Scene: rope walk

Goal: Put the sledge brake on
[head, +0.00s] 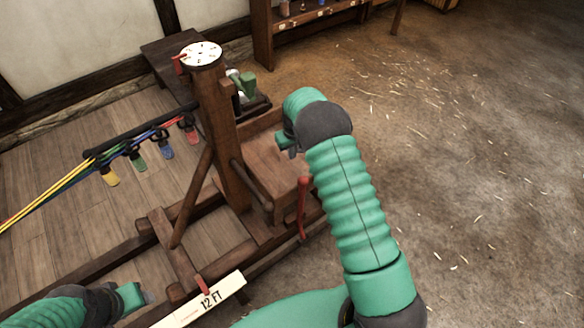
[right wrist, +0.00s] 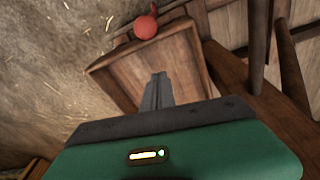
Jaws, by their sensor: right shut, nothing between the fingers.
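The wooden sledge (head: 249,226) stands on dark rails, with a thick upright post and a tray-like box (head: 272,163). A red-handled lever (head: 302,208), which looks like the brake, stands roughly upright at the sledge's right side. Its round red knob also shows in the right wrist view (right wrist: 146,27), just beyond the box's edge. My right gripper (head: 284,146) is above the box, apart from the lever. In the right wrist view its fingers (right wrist: 157,90) are together and empty over the box. My left gripper (head: 142,297) is low at the left; its jaw opening is unclear.
A white "12 FT" marker (head: 209,301) lies along the near rail. Coloured strands with hooks (head: 135,158) stretch to the left from a dark bar. A white dial (head: 202,54) tops the post. A shelf (head: 300,22) stands behind. The floor at right is clear apart from straw.

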